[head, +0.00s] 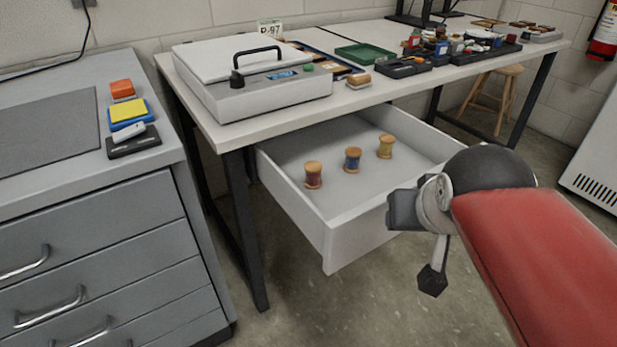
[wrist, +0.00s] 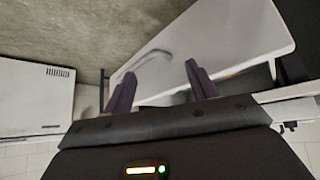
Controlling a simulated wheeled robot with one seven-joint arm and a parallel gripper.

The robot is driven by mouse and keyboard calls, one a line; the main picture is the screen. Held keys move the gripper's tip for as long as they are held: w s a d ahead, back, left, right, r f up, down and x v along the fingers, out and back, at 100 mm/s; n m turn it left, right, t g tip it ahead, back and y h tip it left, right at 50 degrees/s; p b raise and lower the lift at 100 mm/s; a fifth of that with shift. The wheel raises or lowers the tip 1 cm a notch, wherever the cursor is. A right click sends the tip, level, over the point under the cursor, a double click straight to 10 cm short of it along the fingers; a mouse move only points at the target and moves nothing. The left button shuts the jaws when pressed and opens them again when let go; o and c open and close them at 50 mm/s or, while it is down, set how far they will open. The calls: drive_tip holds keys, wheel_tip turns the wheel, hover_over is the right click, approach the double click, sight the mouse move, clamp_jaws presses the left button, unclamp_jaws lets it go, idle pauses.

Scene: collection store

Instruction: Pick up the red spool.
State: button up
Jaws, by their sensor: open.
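The red spool (head: 313,175) stands upright in the open white drawer (head: 291,204), the leftmost of three wooden-ended spools. A blue spool (head: 352,160) and a yellow spool (head: 385,147) stand to its right, apart from it. My gripper shows in the wrist view (wrist: 160,70) with its two dark fingers apart and nothing between them. It is outside the drawer, to the right of the spools in the head view. In the wrist view a white panel with a curved handle (wrist: 150,62) lies beyond the fingers. No spool can be made out in the wrist view.
The drawer hangs under a white table (head: 349,99) bearing a lidded grey box (head: 252,88), a green tray (head: 364,54) and another spool-like item (head: 358,80). A grey drawer cabinet (head: 100,240) stands left. A wooden stool (head: 494,95) stands behind. Bare floor lies before the drawer.

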drive_tip(key=w+r, duration=0.3)
drive_tip(key=r, duration=0.1)
drive_tip(key=m+g+p, duration=0.2)
drive_tip(key=g+p, duration=0.1)
hover_over(313, 166)
drive_tip(key=s+a, duration=0.1)
drive_tip(key=s, duration=0.2)
wheel_tip(313, 166, down, 4)
drive_tip(key=x, duration=0.7)
drive_tip(key=shift+w+d+f, duration=0.15)
drive_tip(key=shift+w+d, duration=0.15)
drive_tip(key=shift+w, duration=0.05)
drive_tip(key=c, duration=1)
